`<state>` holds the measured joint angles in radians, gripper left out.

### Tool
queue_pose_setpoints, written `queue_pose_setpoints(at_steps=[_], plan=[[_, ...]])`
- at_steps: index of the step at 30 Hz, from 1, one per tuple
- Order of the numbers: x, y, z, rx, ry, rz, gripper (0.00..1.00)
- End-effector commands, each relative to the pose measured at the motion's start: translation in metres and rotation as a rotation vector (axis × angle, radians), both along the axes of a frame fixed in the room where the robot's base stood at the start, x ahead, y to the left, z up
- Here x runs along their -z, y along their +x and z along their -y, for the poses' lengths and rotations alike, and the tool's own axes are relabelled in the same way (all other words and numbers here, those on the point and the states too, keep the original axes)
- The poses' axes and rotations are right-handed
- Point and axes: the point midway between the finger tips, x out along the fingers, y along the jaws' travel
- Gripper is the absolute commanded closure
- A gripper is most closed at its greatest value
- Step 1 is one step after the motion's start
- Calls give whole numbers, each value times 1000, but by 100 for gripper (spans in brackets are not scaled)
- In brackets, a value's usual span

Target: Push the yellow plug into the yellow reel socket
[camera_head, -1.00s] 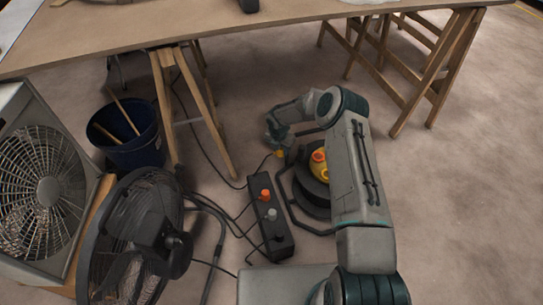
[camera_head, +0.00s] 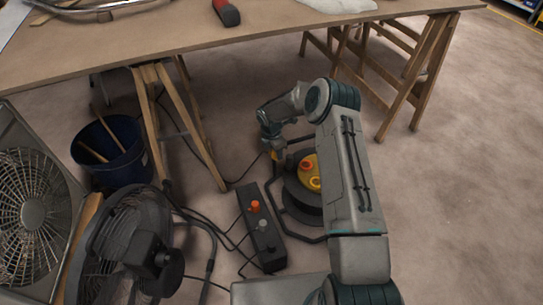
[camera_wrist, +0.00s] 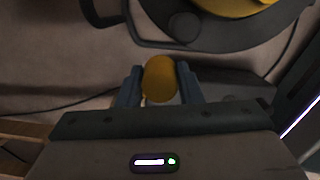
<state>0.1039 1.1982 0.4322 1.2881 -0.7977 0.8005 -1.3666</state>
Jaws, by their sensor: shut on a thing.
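The yellow plug (camera_wrist: 160,79) is held between the two fingers of my gripper (camera_wrist: 160,88) in the wrist view. In the head view my gripper (camera_head: 277,147) is above the floor at the upper left of the cable reel (camera_head: 300,200), with a small bit of yellow under it. The reel has a yellow face (camera_head: 309,168) with red-orange and yellow sockets; the yellow reel socket (camera_head: 314,183) is the lower one. In the wrist view the reel's dark rim and yellow face (camera_wrist: 235,5) lie beyond the plug, apart from it. The sockets are not visible there.
A black power strip (camera_head: 262,230) with an orange and a grey plug lies left of the reel. A black fan (camera_head: 135,245), a box fan (camera_head: 35,210) and a blue bucket (camera_head: 110,155) stand left. A trestle table (camera_head: 190,45) stands behind. Floor at right is clear.

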Motion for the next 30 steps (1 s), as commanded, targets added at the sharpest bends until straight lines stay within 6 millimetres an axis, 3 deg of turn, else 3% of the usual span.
queue_pose_setpoints(at_steps=[21,25,30], plan=[[-139,-79,56,1660,1,2,87],[-154,-91,60,1866,1,1,87],[-162,-99,62,2001,0,1,87]])
